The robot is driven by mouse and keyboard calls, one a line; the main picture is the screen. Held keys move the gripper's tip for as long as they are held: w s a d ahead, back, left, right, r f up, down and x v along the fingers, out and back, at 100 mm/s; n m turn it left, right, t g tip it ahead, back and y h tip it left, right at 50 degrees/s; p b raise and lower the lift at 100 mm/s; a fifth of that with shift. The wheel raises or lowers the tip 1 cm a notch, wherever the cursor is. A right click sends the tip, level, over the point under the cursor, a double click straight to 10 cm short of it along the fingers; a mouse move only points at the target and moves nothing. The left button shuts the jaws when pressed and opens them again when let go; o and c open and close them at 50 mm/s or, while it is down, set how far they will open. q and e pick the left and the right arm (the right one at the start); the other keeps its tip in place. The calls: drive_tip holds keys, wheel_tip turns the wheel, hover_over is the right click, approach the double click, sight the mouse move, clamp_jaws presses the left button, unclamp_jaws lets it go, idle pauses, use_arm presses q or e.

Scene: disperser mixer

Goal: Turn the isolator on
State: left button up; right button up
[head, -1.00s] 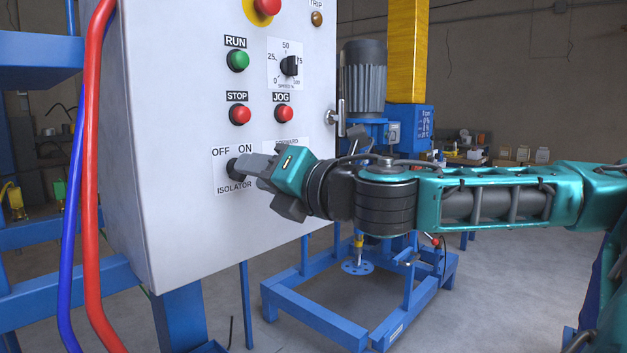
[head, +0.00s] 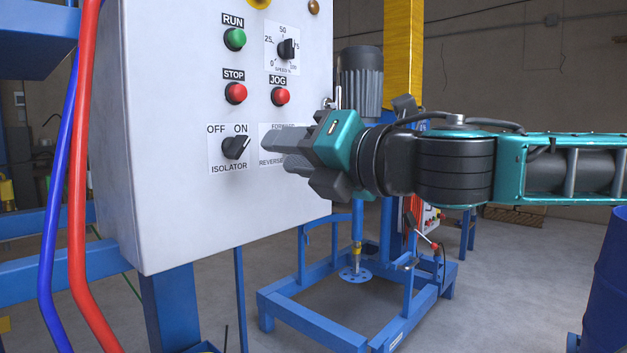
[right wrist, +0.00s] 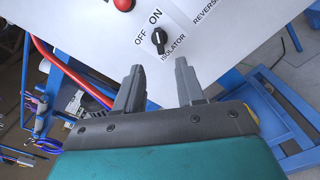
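The isolator switch (head: 236,147) is a black rotary knob on the white control panel, under the OFF and ON labels. Its pointer leans up and to the right, toward ON. In the right wrist view the knob (right wrist: 159,41) also points toward the ON label. My right gripper (head: 268,150) is to the right of the knob in the head view, in front of the panel and apart from the knob. In the right wrist view its two fingers (right wrist: 158,68) are spread with nothing between them, and the knob shows beyond the tips. My left gripper is not in view.
The panel (head: 180,235) also carries a green RUN button (head: 235,39), red STOP (head: 236,93) and JOG (head: 280,96) buttons and a speed dial (head: 287,48). My gripper partly covers the forward/reverse label. Red and blue hoses (head: 77,200) hang at the left.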

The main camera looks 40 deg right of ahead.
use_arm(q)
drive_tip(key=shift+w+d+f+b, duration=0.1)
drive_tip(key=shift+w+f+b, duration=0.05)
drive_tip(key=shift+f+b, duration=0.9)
use_arm(e)
drive_tip(key=shift+s+d, duration=0.1)
drive_tip(key=shift+s, duration=1.6)
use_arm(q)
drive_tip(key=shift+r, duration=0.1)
